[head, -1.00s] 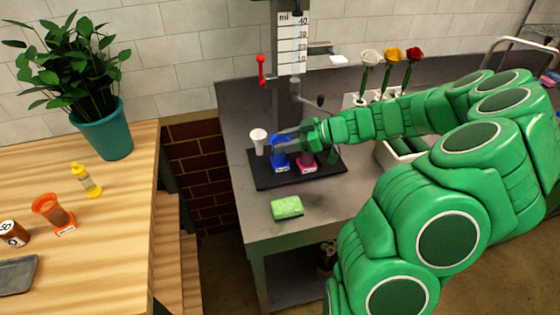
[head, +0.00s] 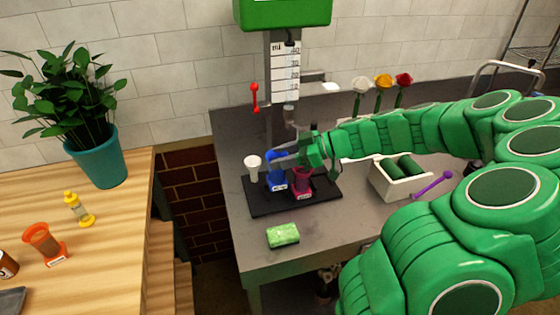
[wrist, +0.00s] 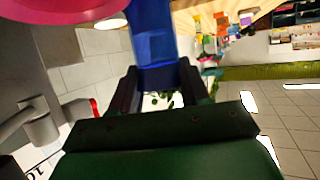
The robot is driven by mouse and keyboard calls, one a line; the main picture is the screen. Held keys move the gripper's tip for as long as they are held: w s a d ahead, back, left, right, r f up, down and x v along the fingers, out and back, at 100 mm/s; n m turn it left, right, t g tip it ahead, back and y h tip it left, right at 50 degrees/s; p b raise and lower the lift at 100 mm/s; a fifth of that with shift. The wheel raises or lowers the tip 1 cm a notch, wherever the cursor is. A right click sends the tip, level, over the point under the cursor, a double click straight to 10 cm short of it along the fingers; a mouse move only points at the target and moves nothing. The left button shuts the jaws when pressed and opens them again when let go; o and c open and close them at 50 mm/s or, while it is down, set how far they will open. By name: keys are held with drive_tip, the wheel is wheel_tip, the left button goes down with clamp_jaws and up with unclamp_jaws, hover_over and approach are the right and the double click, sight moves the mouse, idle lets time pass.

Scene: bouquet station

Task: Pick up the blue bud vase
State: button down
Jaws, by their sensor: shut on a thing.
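The blue bud vase (head: 276,176) has a pale label on its base and is upright above the black tray (head: 262,208), seemingly just clear of it. My gripper (head: 284,158) reaches in from the right and is shut on the vase's upper part. In the wrist view the blue vase (wrist: 153,40) sits between the two dark fingers (wrist: 157,88). The vase's top is partly hidden by the fingers in the head view.
A pink vase (head: 302,186) stands close on the right and a white vase (head: 253,164) on the left. A green sponge (head: 283,235) lies in front. A white bin (head: 400,185), a purple tool (head: 433,185) and flowers (head: 383,83) are to the right.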

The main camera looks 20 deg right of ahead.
drive_tip(key=s+r, duration=0.6)
drive_tip(key=s, duration=0.5)
drive_tip(key=shift+s+a+r, duration=0.15)
drive_tip(key=shift+a+r, duration=0.2)
drive_tip(key=shift+a, duration=0.05)
